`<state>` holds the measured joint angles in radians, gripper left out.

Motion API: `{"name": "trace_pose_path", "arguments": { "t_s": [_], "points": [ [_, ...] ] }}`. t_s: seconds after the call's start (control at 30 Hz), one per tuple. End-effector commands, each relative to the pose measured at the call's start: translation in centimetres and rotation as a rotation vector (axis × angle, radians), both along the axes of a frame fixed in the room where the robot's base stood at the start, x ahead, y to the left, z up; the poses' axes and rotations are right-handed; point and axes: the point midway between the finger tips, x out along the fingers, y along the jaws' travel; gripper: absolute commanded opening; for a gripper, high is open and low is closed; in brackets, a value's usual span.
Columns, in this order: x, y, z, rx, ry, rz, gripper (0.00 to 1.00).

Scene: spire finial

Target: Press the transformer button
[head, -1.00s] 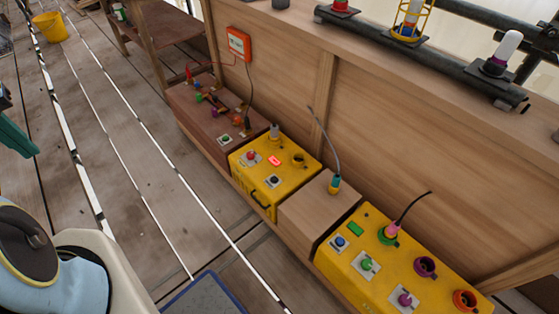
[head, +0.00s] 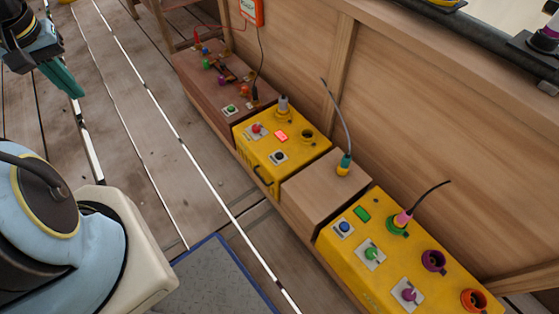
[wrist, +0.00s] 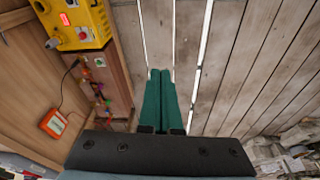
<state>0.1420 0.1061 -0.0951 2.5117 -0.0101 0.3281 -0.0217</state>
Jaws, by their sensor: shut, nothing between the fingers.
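Two yellow boxes stand in a row; no label shows which is the transformer. The farther yellow box (head: 247,152) has a red button (head: 256,129), a lit red lamp (head: 281,136) and a black button (head: 278,157). The nearer yellow box (head: 350,272) has a blue button (head: 344,227), a green lamp (head: 362,214), and green and purple knobs. My gripper (head: 66,80) is shut and empty, at upper left in the head view, well apart from the boxes. In the wrist view my gripper (wrist: 160,72) points over the floor; the farther yellow box (wrist: 95,18) is at upper left.
A brown box (head: 208,75) with a green button (head: 231,109) and several small coloured parts stands beyond. A wooden wall (head: 420,110) rises behind.

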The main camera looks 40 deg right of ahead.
Motion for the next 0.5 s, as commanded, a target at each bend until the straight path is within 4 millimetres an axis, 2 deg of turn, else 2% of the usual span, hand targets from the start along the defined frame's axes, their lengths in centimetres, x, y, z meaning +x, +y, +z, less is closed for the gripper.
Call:
{"name": "trace_pose_path", "arguments": {
  "t_s": [0.03, 0.3, 0.5],
  "points": [
    [0.6, -1.7, -4.2, -0.01, -0.009, -0.034, 0.0],
    [2.7, -11.4, -15.4, -0.106, -0.078, -0.193, 0.0],
    [2.3, -19.4, -23.3, -0.209, -0.111, -0.294, 0.0]
  ]
}}
